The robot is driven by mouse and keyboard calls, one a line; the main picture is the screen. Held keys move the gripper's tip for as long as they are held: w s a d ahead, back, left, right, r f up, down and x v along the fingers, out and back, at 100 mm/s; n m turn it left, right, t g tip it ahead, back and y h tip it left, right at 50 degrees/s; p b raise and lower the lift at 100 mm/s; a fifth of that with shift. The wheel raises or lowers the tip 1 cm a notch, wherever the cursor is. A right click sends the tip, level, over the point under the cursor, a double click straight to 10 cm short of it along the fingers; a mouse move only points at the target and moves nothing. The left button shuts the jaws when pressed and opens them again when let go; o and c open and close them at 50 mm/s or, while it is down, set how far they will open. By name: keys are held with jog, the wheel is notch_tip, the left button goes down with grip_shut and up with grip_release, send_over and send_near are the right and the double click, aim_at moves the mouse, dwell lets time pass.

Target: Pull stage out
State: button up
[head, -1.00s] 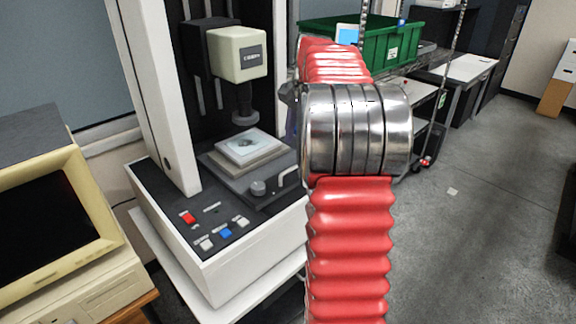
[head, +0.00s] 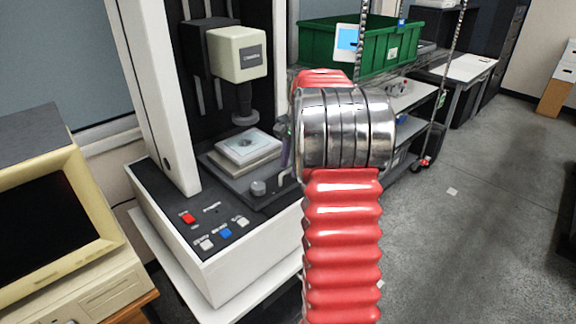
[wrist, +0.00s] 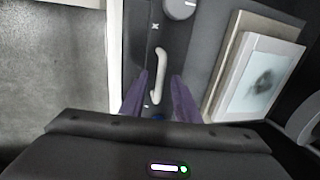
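The stage (head: 232,178) is a dark grey plate low on the measuring machine, carrying a pale block with a white square piece on top. In the wrist view the dark stage (wrist: 207,40) fills the middle. Its pale bar handle (wrist: 161,72) stands on the front edge, next to a round grey knob (wrist: 180,8). My gripper (wrist: 160,78) is open, with one purple finger on each side of the handle's near end; I cannot tell whether either finger touches it. In the head view my arm partly hides the gripper and handle.
The probe head (head: 238,55) hangs above the stage. The base has a red button (head: 188,218) and several other buttons in front. An old computer (head: 60,220) is at left. A green bin (head: 375,45) on a wire rack is behind my arm. Grey floor lies open at right.

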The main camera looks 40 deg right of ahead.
jog(key=shift+c, duration=0.2)
grip_shut()
jog(key=shift+s, duration=0.1)
jog(key=s, duration=1.3)
jog(key=shift+d, duration=0.2)
jog(key=shift+r, duration=0.1)
jog(key=shift+o, duration=0.2)
grip_release()
